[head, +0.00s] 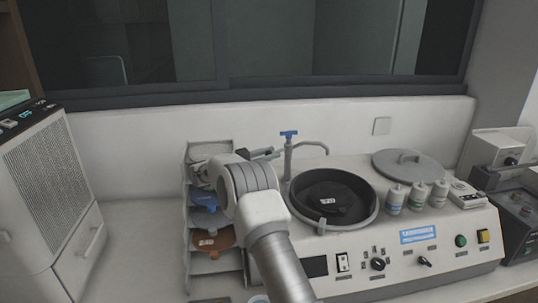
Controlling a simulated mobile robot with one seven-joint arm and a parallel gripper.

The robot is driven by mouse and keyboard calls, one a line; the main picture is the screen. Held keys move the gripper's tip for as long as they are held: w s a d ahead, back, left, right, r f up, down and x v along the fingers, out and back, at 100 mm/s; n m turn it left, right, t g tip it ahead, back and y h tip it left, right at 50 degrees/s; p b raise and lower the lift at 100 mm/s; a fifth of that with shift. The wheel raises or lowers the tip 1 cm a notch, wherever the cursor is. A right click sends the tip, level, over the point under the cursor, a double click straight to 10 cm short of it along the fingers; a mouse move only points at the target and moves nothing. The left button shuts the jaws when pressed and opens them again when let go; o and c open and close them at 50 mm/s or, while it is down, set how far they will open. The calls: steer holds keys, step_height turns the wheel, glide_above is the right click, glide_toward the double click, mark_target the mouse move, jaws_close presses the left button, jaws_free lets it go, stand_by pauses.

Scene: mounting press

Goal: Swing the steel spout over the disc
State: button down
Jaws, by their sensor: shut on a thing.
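The steel spout (311,144) rises from an upright post behind the bowl, with a blue tap handle on top. Its curved arm reaches right, and its tip hangs by the bowl's back rim. The dark disc (345,204) lies inside the round black bowl and carries a small white label. My gripper (271,153) is at the left side of the spout's post, shut on the spout; the exact contact is small and hard to see. My arm crosses in front of the bowl's left side.
The bowl sits in a white machine with knobs and buttons (378,264) along its front. A grey lid (408,166) and several small bottles (418,195) stand to the right. A rack of coloured discs (212,240) is on the left, partly hidden by my arm.

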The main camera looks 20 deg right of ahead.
steer(key=c, duration=0.7)
jaws_free()
steer(key=shift+d, duration=0.1)
steer(key=shift+o, duration=0.2)
steer(key=b+v, duration=0.2)
steer(key=v, duration=1.5)
steer(key=shift+a+b, duration=0.25)
steer(key=shift+b, duration=0.05)
